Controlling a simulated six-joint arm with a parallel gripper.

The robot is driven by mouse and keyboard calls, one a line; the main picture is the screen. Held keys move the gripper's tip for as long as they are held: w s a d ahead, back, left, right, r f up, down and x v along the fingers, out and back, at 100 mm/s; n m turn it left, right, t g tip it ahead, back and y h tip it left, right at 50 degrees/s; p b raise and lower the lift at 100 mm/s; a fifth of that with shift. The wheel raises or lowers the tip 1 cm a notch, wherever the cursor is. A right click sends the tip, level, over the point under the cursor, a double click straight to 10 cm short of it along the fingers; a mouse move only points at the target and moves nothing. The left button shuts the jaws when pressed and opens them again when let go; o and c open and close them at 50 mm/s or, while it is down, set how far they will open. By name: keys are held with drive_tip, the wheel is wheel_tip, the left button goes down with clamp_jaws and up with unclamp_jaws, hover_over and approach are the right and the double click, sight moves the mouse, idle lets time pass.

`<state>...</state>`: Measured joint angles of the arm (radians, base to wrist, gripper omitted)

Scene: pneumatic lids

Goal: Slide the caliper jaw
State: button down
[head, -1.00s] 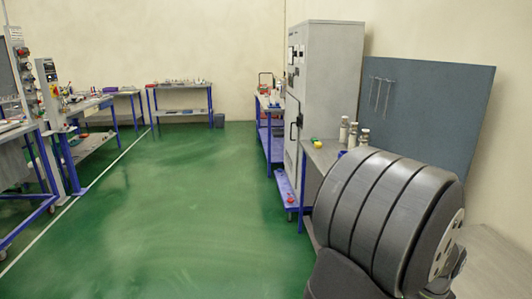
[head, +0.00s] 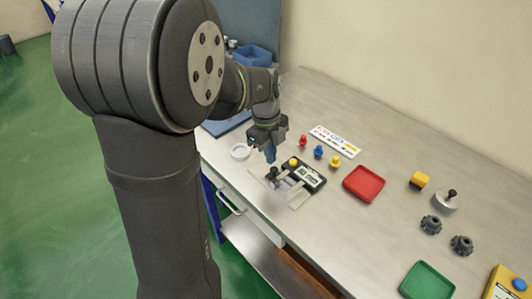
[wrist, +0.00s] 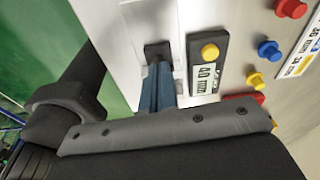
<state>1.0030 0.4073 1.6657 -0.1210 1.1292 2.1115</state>
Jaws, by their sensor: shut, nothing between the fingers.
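The caliper has a black body with a display (head: 308,176) and lies on a pale plate (head: 292,202) on the workbench. In the wrist view its display (wrist: 206,77) seems to read 40 mm. A yellow knob (head: 293,161) sits on the body, also seen in the wrist view (wrist: 210,51). A black block (wrist: 156,50), which looks like the jaw's grip, stands beside the body. My gripper (head: 270,158) is shut and empty, its blue fingers pointing down over the caliper's left end. In the wrist view the fingertips (wrist: 157,68) overlap the block's lower edge; I cannot tell if they touch.
Red (head: 303,141), blue (head: 318,152) and yellow (head: 335,161) knobs stand behind the caliper by a label strip (head: 336,142).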

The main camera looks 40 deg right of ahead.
sight(283, 176)
drive_tip(key=s+r+g, duration=0.3)
drive_tip(key=s+r, duration=0.1)
drive_tip(key=r, duration=0.4)
drive_tip(key=shift+n, duration=0.4)
drive_tip(key=x, duration=0.9)
drive_tip(key=shift+w+d+f, duration=0.15)
drive_tip(key=shift+w+f, duration=0.25)
drive_tip(key=shift+w, duration=0.25)
drive_tip(key=shift+w+f, duration=0.25)
drive_tip(key=shift+w, duration=0.3)
drive_tip(key=shift+w+a+f, duration=0.1)
drive_tip(key=shift+w, duration=0.3)
drive_tip(key=shift+w+a+f, duration=0.1)
drive_tip(key=shift+w+a, duration=0.05)
drive_tip(key=shift+w, duration=0.3)
drive_tip(key=shift+w+r, duration=0.1)
drive_tip(key=shift+w, duration=1.55)
